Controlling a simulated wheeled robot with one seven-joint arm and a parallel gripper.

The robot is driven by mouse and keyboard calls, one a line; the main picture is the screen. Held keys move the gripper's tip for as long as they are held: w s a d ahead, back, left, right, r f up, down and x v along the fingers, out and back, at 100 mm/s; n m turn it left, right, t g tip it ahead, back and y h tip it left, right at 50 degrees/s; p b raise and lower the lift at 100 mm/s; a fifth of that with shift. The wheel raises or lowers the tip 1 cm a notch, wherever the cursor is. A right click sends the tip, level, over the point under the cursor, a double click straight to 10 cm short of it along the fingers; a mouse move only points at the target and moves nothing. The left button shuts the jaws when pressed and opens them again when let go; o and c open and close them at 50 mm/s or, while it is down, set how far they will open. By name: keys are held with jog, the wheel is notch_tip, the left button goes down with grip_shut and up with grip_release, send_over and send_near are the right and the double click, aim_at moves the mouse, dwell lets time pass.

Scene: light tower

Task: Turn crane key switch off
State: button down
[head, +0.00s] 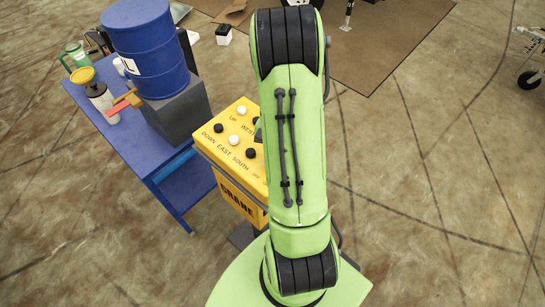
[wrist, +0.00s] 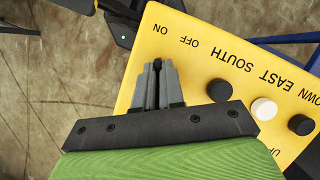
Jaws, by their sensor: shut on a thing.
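The yellow crane control box (head: 235,160) stands in the middle of the head view, with black and white buttons and printed labels. It also fills the upper right of the wrist view (wrist: 215,65), where its lettering is upside down. My gripper (wrist: 157,75) is over the box end with the ON and OFF labels. Its two grey fingers are closed together on the small dark key switch (wrist: 157,64), of which only a bit shows between the tips. The key's angle cannot be told. In the head view my green arm hides the gripper and the key.
A blue table (head: 130,145) left of the box holds a blue barrel (head: 150,50) on a grey block, with bottles beside it. A brown mat (head: 390,45) lies on the floor at the back. The floor to the right is mostly open.

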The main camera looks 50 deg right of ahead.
jog(key=c, duration=1.2)
grip_release()
jog(key=shift+c, duration=0.2)
jog(key=p+v, duration=0.3)
jog(key=v, duration=1.2)
jog(key=shift+r, duration=0.35)
jog(key=shift+w, duration=0.1)
